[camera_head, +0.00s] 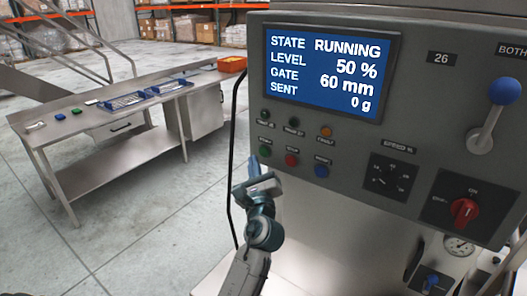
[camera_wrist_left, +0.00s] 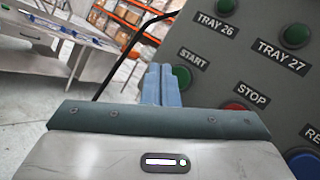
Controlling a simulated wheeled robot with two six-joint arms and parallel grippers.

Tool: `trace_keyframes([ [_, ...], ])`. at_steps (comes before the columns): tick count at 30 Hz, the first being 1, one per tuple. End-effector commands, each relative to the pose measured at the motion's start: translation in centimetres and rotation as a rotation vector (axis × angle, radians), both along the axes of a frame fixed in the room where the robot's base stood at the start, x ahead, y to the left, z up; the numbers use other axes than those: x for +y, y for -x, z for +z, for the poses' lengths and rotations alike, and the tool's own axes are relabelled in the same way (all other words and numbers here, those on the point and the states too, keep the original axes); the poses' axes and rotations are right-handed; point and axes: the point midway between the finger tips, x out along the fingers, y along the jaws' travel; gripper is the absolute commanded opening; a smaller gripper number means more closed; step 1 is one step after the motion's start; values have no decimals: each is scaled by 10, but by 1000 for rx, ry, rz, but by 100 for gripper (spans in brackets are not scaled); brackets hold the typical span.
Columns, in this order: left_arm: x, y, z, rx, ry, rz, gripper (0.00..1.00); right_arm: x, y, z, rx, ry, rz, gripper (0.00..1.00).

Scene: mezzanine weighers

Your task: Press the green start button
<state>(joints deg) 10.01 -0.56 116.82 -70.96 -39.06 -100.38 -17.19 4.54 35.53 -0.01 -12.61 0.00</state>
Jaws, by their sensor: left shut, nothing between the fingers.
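The green start button (camera_head: 265,150) is on the grey control panel (camera_head: 415,110), at the lower left below the screen. It also shows in the left wrist view (camera_wrist_left: 181,76), under the START label and partly behind my fingers. My left gripper (camera_head: 254,166) is shut and empty, its fingertips just below and left of the button in the head view. In the left wrist view the closed blue fingers (camera_wrist_left: 160,84) overlap the button's left edge. I cannot tell whether they touch it. The screen (camera_head: 330,70) reads STATE RUNNING. My right gripper is not in view.
A red stop button (camera_head: 291,160) and a blue button (camera_head: 322,170) sit right of the start button. Green tray buttons (camera_wrist_left: 296,35) are above. A steel table (camera_head: 120,152) stands at left, with open floor between.

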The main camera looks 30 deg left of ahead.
Motion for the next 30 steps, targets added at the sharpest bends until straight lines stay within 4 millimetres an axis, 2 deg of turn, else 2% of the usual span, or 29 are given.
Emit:
trace_keyframes([
  [10, 3, 31, 1, 1, -1, 1, 0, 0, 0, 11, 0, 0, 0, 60],
  [30, 3, 33, 0, 1, -1, 0, 0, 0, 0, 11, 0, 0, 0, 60],
])
